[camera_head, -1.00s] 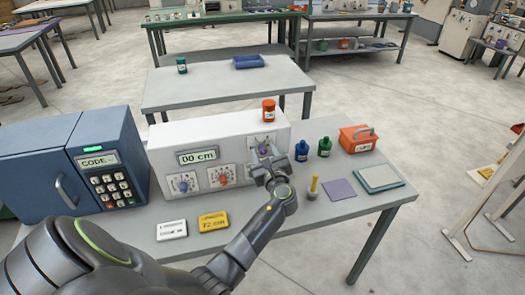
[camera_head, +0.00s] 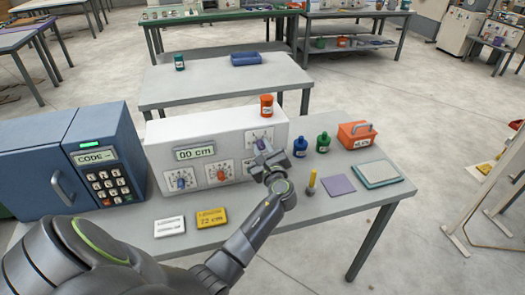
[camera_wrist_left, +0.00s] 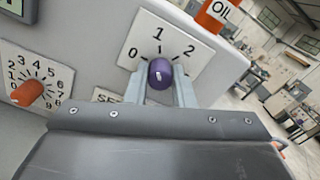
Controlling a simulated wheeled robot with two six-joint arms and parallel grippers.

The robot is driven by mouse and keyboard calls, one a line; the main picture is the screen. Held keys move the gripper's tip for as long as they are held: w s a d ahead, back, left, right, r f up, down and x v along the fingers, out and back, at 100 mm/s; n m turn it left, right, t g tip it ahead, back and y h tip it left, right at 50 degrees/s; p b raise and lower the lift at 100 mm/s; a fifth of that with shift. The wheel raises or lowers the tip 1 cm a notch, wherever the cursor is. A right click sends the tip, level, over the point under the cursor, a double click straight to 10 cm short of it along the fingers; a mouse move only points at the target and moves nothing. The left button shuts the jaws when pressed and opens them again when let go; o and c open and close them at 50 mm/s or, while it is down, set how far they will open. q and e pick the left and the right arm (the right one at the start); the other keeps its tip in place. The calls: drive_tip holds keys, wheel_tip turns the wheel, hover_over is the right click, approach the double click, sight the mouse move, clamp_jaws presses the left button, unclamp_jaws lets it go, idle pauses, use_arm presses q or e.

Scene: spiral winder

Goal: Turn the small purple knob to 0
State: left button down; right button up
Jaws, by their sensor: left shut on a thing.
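The small purple knob (camera_wrist_left: 161,72) sits on a white dial plate (camera_wrist_left: 172,42) marked 0, 1 and 2, on the right of the white winder's front (camera_head: 215,139). My left gripper (camera_head: 262,151) is shut on the knob, one finger on each side in the left wrist view (camera_wrist_left: 162,80). A short white mark shows on the knob's face, but I cannot tell which number it points at. The fingers hide the knob's sides, and in the head view they mostly cover it. The winder's display (camera_head: 195,153) reads 00 cm. My right gripper is not in view.
A blue knob (camera_head: 182,182) and an orange knob (camera_head: 221,175) sit left on the same panel. A keypad box (camera_head: 105,178) stands at left. An orange bottle (camera_head: 267,105) stands on the winder; blue (camera_head: 300,146) and green (camera_head: 323,143) bottles stand at right.

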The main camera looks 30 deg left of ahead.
use_arm(q)
drive_tip(key=n+b, duration=0.2)
drive_tip(key=shift+f+n, duration=0.15)
drive_tip(key=shift+n, duration=0.25)
drive_tip(key=n+b, duration=0.2)
drive_tip(key=shift+n, duration=0.3)
drive_tip(key=n+b, duration=0.2)
drive_tip(key=n, duration=0.1)
drive_tip(key=shift+n+b, duration=0.55)
drive_tip(key=shift+n, duration=0.35)
drive_tip(key=shift+r, duration=0.2)
drive_tip(key=c, duration=1.2)
unclamp_jaws()
drive_tip(key=shift+c, duration=0.2)
drive_tip(key=shift+f, duration=0.1)
